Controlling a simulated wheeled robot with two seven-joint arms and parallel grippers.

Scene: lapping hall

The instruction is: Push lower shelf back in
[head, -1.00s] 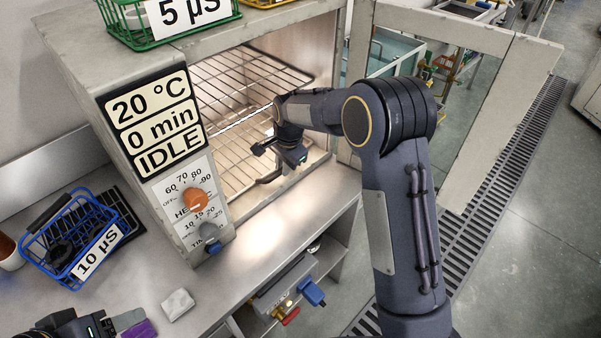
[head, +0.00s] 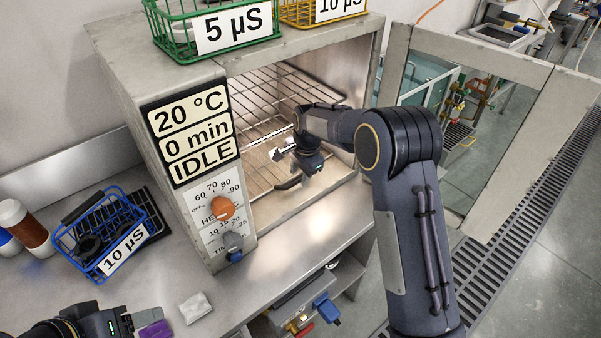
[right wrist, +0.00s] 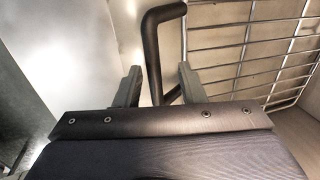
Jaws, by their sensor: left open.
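The oven (head: 240,70) stands open, with wire racks inside. The lower shelf (head: 262,172) is a wire rack near the oven floor, partly hidden by my right arm. A black bent handle (head: 289,184) shows at its front by the opening. My right gripper (head: 284,154) is at the oven mouth, above the handle. In the right wrist view its two fingers are apart, with the black handle (right wrist: 153,50) beyond and partly between them; contact cannot be told. The wire rack (right wrist: 245,45) lies to the right there. My left gripper (head: 128,324) is open over the bench at lower left.
The oven door (head: 480,48) is swung open at right, close to my right arm. Green (head: 165,45) and yellow (head: 290,12) baskets stand on top. A blue basket (head: 75,240), a white block (head: 195,307) and a purple object (head: 155,329) are on the bench.

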